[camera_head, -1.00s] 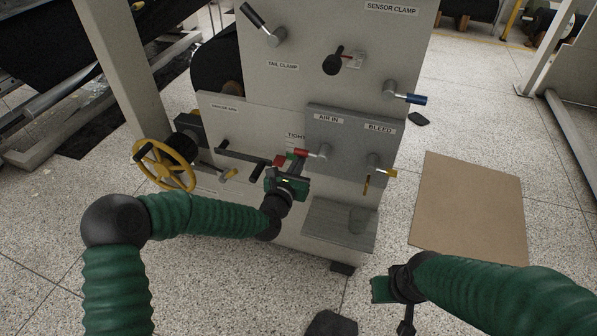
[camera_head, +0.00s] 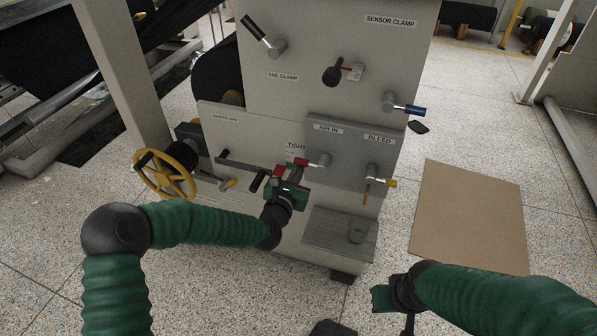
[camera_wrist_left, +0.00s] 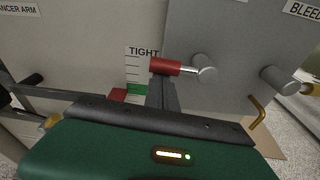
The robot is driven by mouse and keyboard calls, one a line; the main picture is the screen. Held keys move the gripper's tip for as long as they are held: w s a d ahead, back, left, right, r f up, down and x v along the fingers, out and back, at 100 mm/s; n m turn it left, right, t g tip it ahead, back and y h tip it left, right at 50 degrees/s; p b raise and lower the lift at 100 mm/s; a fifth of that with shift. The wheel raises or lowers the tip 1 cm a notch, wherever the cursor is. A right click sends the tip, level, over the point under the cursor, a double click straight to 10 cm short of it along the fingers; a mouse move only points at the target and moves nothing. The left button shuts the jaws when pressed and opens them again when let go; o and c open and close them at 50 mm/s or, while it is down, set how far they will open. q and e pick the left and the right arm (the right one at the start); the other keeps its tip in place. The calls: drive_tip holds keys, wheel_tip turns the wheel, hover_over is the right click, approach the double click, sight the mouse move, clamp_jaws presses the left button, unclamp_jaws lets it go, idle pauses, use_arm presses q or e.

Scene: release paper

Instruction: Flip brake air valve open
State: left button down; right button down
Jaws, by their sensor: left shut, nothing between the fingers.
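The air valve has a red handle (camera_head: 298,162) and a round grey hub (camera_head: 323,160), below the AIR IN label on the grey panel (camera_head: 345,150). In the left wrist view the red handle (camera_wrist_left: 163,67) points left from its hub (camera_wrist_left: 205,72), lying nearly level. My left gripper (camera_head: 291,175) is shut and empty, just below the handle's left end. In the left wrist view its closed fingers (camera_wrist_left: 162,92) reach up to the handle's underside; I cannot tell whether they touch. My right gripper (camera_head: 382,296) is low at the right, away from the panel; its fingers are unclear.
A yellow-handled BLEED valve (camera_head: 378,178) sits right of the air valve. A lever bar (camera_head: 238,166) and yellow handwheel (camera_head: 166,175) are to the left. A grey ledge (camera_head: 335,228) juts out below. A brown board (camera_head: 470,215) lies on the open floor at right.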

sight(299, 160)
use_arm(q)
drive_tip(key=shift+r, duration=0.25)
wheel_tip(299, 160, up, 2)
drive_tip(key=m+p, duration=0.2)
drive_tip(key=m, duration=0.1)
drive_tip(key=shift+y, duration=0.3)
drive_tip(key=r+m, duration=0.1)
drive_tip(key=r+m+p, duration=0.1)
drive_tip(key=m, duration=0.1)
drive_tip(key=shift+d+t+p, duration=0.15)
drive_tip(key=shift+t+p, duration=0.15)
drive_tip(key=shift+t, duration=0.1)
drive_tip(key=d+r+m, duration=0.1)
drive_tip(key=m, duration=0.1)
drive_tip(key=s+d+r+m, duration=0.1)
drive_tip(key=m, duration=0.2)
drive_tip(key=d+r+m+t+y+p, duration=0.1)
drive_tip(key=m, duration=0.2)
drive_tip(key=shift+s+d+r, duration=0.15)
drive_tip(key=shift+d, duration=0.2)
drive_tip(key=shift+d+r, duration=0.1)
drive_tip(key=shift+d, duration=0.05)
